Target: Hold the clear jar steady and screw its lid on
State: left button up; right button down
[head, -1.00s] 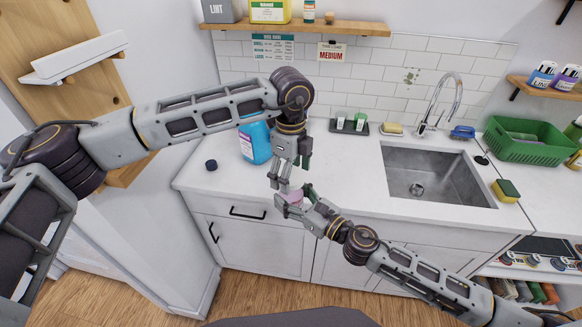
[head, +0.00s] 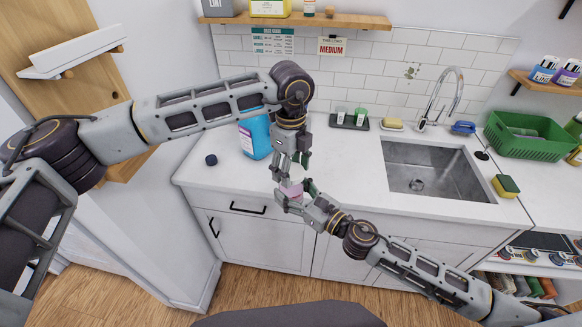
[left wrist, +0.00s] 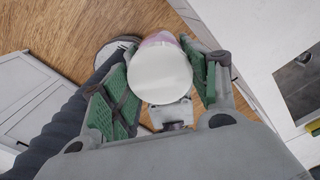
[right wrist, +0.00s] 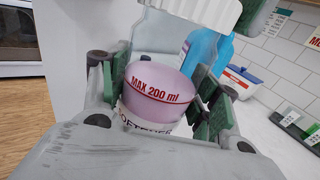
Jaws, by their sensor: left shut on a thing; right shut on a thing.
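A blue bottle (head: 255,137) and a dark round cap (head: 211,160) stand on the white counter (head: 345,165) behind the grippers. The sink (head: 435,172), a sponge (head: 506,186) and a green basket (head: 528,138) are to the right.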

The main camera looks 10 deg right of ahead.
pick_arm(q)
jog(key=m, duration=1)
jog(key=shift+m, duration=0.4)
jog(key=m, duration=0.5)
jog(key=shift+f+m, duration=0.1)
jog(key=shift+m, duration=0.2)
jog(key=m, duration=0.5)
jog(key=shift+w, duration=0.1)
jog(key=m, duration=0.5)
jog(key=shift+m, duration=0.3)
jog(key=m, duration=1)
jog(key=shift+m, duration=0.4)
jog(key=m, duration=0.4)
jog(key=shift+m, duration=0.4)
jog(key=o, duration=1.2)
